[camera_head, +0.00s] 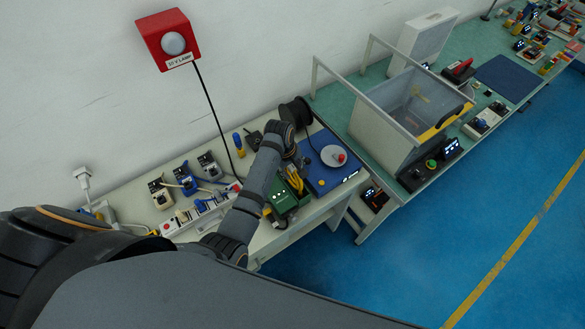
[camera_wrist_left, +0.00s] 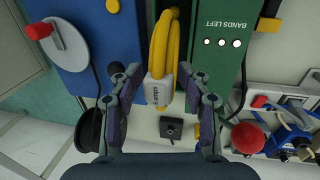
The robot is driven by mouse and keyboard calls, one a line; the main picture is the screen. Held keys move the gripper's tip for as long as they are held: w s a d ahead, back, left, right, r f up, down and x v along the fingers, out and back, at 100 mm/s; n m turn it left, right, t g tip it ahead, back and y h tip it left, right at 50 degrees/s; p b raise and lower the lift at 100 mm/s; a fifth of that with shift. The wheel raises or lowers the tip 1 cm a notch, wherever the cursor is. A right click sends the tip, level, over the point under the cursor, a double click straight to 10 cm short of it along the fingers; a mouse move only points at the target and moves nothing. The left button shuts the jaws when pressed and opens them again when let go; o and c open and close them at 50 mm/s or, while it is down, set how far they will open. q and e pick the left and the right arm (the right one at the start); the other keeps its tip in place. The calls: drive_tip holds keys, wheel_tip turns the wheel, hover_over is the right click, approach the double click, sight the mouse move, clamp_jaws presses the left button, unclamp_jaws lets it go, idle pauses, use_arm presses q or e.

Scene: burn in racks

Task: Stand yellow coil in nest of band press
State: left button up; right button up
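The yellow coil (camera_wrist_left: 162,45), with a pale printed tag (camera_wrist_left: 158,91) around its near end, lies between the two green walls of the band press (camera_wrist_left: 210,60) in the left wrist view. I cannot tell how deep it sits. My left gripper (camera_wrist_left: 160,82) is open, with one finger on each side of the tag and a visible gap to both. In the head view the coil (camera_head: 295,180) shows at the green press (camera_head: 283,200), with my left gripper (camera_head: 295,160) just behind it. The right gripper is not in view.
A blue machine (camera_head: 325,177) with a grey disc and red knob stands beside the press. A black spool (camera_head: 296,112) is behind my gripper. Power sockets and plugs (camera_head: 200,207) crowd the bench to the left. A grey bin (camera_head: 385,130) stands on the bench to the right.

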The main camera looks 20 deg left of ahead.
use_arm(q)
wheel_tip(320, 180, up, 12)
drive_tip(key=s+a, duration=0.1)
drive_tip(key=shift+s+a, duration=0.25)
drive_tip(key=shift+s, duration=0.15)
drive_tip(key=shift+f, duration=0.15)
idle(0.6)
